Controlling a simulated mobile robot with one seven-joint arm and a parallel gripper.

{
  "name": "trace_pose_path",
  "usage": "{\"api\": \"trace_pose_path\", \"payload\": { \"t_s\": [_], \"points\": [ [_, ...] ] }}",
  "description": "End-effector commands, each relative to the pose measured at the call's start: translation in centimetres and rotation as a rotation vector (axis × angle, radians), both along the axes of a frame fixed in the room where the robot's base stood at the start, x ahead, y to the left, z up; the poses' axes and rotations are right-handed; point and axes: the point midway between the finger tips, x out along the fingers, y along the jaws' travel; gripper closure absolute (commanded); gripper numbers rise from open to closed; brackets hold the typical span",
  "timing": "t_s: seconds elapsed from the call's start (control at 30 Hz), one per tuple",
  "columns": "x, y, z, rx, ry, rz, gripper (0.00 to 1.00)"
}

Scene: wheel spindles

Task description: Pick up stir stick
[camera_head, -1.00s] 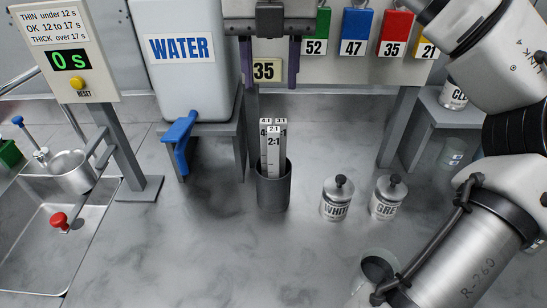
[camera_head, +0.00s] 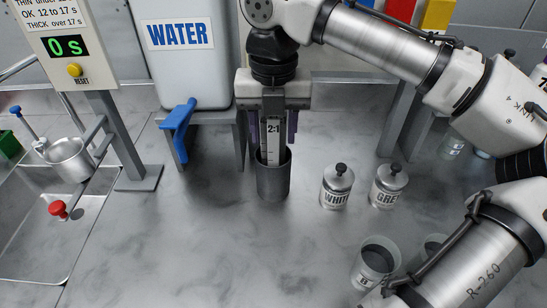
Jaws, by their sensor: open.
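The stir sticks (camera_head: 272,148) are flat and pale, marked with ratios such as 2:1, and stand upright in a dark grey cup (camera_head: 273,183). My gripper (camera_head: 273,140) points down directly over the cup. Its two purple fingers are spread, one left and one right of the sticks' upper part, with gaps visible between fingers and sticks. The sticks' tops are hidden behind my gripper's body. I cannot tell which stick lies between the fingers in depth.
Cans labelled WHIT (camera_head: 337,187) and GRE (camera_head: 388,186) stand right of the cup. A blue-tapped water tank (camera_head: 187,55) is behind left. A cup of dark contents (camera_head: 376,262) stands front right. A timer (camera_head: 66,46) and sink (camera_head: 45,230) are at left. The front middle counter is clear.

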Motion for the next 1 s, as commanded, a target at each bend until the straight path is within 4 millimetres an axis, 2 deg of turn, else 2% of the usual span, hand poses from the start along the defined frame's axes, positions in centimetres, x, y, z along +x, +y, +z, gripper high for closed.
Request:
{"api": "trace_pose_path", "payload": {
  "t_s": [0.27,0.63,1.0],
  "points": [
    [0.00,0.00,-0.43,0.000,-0.001,0.000,0.55],
    [0.01,0.00,-0.40,0.000,-0.001,0.000,1.00],
    [0.05,0.03,0.05,0.001,-0.001,0.000,1.00]
  ]
}}
